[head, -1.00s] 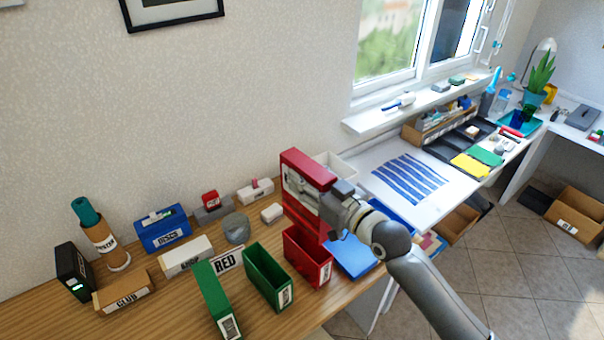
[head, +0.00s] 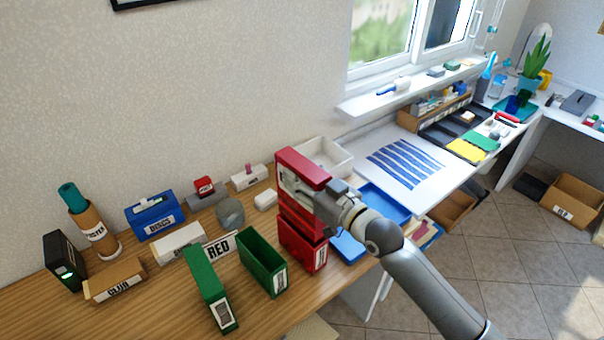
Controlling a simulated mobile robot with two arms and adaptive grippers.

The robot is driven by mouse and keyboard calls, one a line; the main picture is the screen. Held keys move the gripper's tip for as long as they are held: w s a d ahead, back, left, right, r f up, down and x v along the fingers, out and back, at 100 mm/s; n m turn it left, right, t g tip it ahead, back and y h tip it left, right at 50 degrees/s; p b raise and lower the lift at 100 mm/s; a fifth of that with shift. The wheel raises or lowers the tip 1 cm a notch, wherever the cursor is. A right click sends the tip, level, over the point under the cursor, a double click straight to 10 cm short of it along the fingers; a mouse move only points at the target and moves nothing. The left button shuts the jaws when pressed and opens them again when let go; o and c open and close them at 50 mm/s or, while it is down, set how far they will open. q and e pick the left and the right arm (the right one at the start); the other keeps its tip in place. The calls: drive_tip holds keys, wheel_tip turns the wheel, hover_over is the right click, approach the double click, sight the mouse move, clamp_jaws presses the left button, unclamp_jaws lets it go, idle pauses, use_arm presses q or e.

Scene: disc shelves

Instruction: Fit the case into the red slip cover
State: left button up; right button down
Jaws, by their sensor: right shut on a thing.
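The red case (head: 303,166) stands upright in the head view, with its top red and its side partly pale. My right gripper (head: 318,200) is shut on the case from the right side. The red slip cover (head: 303,252) stands on the wooden table directly below the case. The case's lower end hides most of the cover's opening. I cannot tell whether that end is just above the cover or slightly inside it. My left gripper is not in view.
An open green cover (head: 265,262) and a green case (head: 207,285) stand to the left, near a RED sign (head: 218,247). A white bin (head: 325,158) is behind, and a blue tray (head: 383,203) lies to the right. Boxes line the wall side.

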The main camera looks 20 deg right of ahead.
sight(302, 217)
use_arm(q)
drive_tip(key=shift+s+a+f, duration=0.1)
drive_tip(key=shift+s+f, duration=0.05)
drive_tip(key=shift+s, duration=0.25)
use_arm(e)
drive_tip(key=shift+f, duration=0.15)
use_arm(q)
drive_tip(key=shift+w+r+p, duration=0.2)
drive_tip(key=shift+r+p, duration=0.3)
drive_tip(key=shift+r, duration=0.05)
use_arm(e)
drive_tip(key=shift+s, duration=0.1)
idle(1.0)
use_arm(q)
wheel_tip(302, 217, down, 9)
drive_tip(key=b, duration=0.9)
use_arm(e)
drive_tip(key=shift+f, duration=6.45)
drive_tip(key=c, duration=0.9)
unclamp_jaws()
